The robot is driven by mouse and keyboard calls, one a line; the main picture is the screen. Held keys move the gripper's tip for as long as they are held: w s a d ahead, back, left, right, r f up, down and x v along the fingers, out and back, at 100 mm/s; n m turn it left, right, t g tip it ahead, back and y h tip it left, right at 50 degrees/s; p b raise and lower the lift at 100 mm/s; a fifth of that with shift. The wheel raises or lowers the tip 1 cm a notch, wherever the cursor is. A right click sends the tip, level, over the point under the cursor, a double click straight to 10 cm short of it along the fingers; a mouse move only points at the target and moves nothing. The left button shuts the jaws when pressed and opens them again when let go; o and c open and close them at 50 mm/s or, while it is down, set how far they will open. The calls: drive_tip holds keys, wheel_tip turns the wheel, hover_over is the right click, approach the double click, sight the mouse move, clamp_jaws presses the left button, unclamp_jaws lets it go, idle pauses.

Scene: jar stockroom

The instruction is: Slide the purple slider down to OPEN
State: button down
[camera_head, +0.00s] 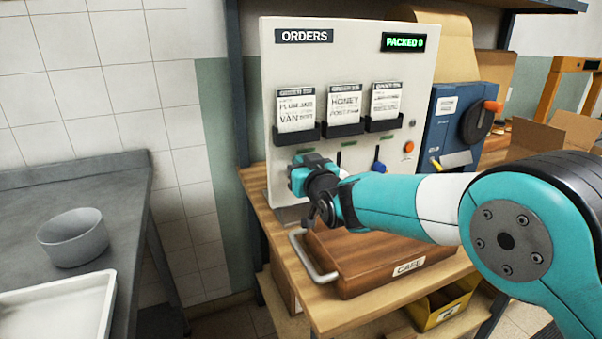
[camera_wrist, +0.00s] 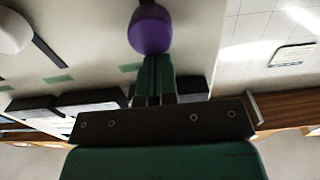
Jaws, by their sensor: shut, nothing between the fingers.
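The purple slider knob (camera_wrist: 150,28) shows as a rounded purple knob on the white panel in the wrist view. My gripper (camera_wrist: 154,62) is shut and empty, its green fingertips right at the knob's edge; I cannot tell whether they touch it. In the head view, my teal gripper (camera_head: 308,176) is in front of the lower left of the orders panel (camera_head: 350,57) and hides the purple slider. Small green labels sit above the slots. No readable OPEN mark shows.
A blue slider knob (camera_head: 378,166) is right of my gripper, and a pale knob (camera_wrist: 12,32) shows in the wrist view. Order cards (camera_head: 345,104) hang in black holders above. A wooden tray marked CAFE (camera_head: 375,265) lies below. A blue box (camera_head: 449,122) stands right.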

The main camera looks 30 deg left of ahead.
wheel_tip(320, 180, down, 2)
drive_tip(key=shift+f+b, duration=0.25)
drive_tip(key=shift+b, duration=0.75)
drive_tip(key=shift+r, duration=0.1)
drive_tip(key=r+b+v, duration=0.1)
drive_tip(key=b+v, duration=0.2)
drive_tip(key=v, duration=0.7)
idle(0.5)
